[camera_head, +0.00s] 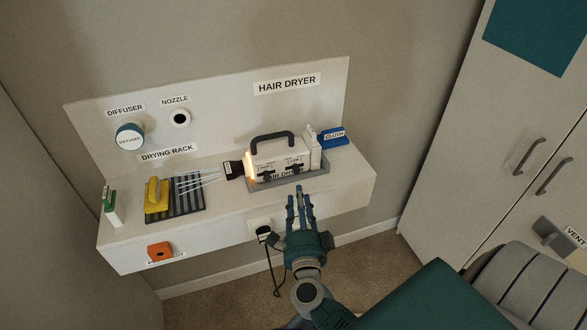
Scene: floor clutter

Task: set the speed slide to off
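The hair dryer (280,154) is a white box with a black top handle, lying in a grey tray (318,183) on the white shelf. Its dark nozzle (234,170) points left; pale streaks run out from it and an orange glow shows at the body's left end. Small dark controls (294,168) sit on its front face; which is the speed slide, and its setting, are too small to tell. My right gripper (300,196) is in front of and below the tray, fingers pointing up, apart from the dryer. Its fingers look close together; nothing shows between them. My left gripper is out of view.
A drying rack (190,205) with a yellow object (153,193) stands left of the dryer. A green-and-white bottle (111,208) is at the shelf's left end, a blue cloth (333,137) at the right. A plug with a cord (263,233) is on the shelf front. Cabinets (500,130) stand right.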

